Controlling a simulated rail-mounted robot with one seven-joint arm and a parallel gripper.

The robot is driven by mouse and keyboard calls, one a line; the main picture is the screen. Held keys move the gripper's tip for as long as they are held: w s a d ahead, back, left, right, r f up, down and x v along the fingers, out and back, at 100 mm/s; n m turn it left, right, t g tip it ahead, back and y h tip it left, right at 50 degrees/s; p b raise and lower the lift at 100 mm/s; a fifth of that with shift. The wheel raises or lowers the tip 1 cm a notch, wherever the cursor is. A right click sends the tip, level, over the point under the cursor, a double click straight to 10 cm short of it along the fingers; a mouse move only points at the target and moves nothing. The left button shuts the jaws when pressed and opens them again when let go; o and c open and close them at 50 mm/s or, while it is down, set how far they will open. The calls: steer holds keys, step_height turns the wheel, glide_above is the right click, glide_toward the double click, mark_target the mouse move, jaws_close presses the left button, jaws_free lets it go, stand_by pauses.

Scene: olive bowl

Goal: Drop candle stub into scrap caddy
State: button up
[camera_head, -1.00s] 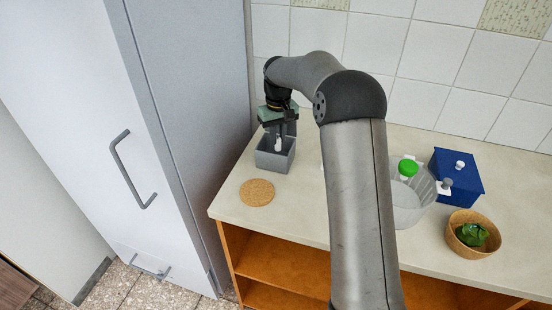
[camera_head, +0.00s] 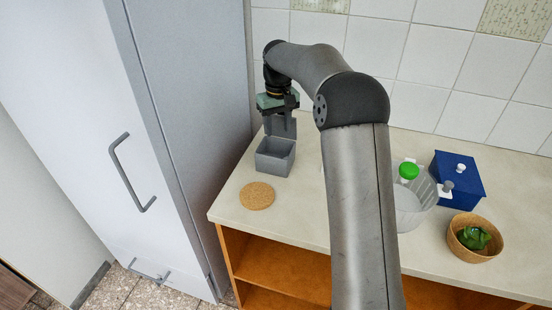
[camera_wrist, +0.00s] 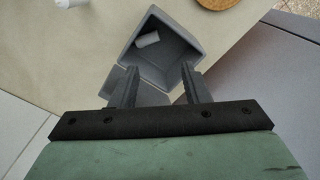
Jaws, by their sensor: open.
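The scrap caddy (camera_head: 274,162) is a grey open box on the counter near the tall cabinet. In the wrist view I look down into the caddy (camera_wrist: 178,42). The candle stub (camera_wrist: 147,40), a small white cylinder, lies on its side inside it. The head view does not show the stub. My gripper (camera_head: 280,128) is above the back of the caddy, fingers pointing down. In the wrist view my gripper (camera_wrist: 160,74) has its fingers spread apart with nothing held between them. A grey panel at the caddy's back, perhaps its lid, shows between them.
A round cork mat (camera_head: 257,195) lies in front of the caddy. To the right are a clear container (camera_head: 410,208), a green-topped item (camera_head: 408,170), a blue box (camera_head: 458,175) and a bowl with green leaves (camera_head: 474,237). The tall cabinet (camera_head: 190,130) stands close on the left.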

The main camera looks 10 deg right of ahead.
step_height(320, 180, up, 12)
steer(key=shift+r, duration=0.25)
stand_by(0.3)
steer(key=s+f+m, duration=0.1)
steer(key=s+f, duration=0.4)
steer(key=s, duration=0.8)
steer(key=s+f, duration=0.4)
steer(key=s, duration=0.9)
steer(key=s+f+m, duration=0.1)
steer(key=s+f, duration=0.4)
steer(key=s, duration=0.8)
steer(key=shift+s+f+m+t, duration=0.3)
steer(key=shift+s+t, duration=0.05)
steer(key=shift+t, duration=0.05)
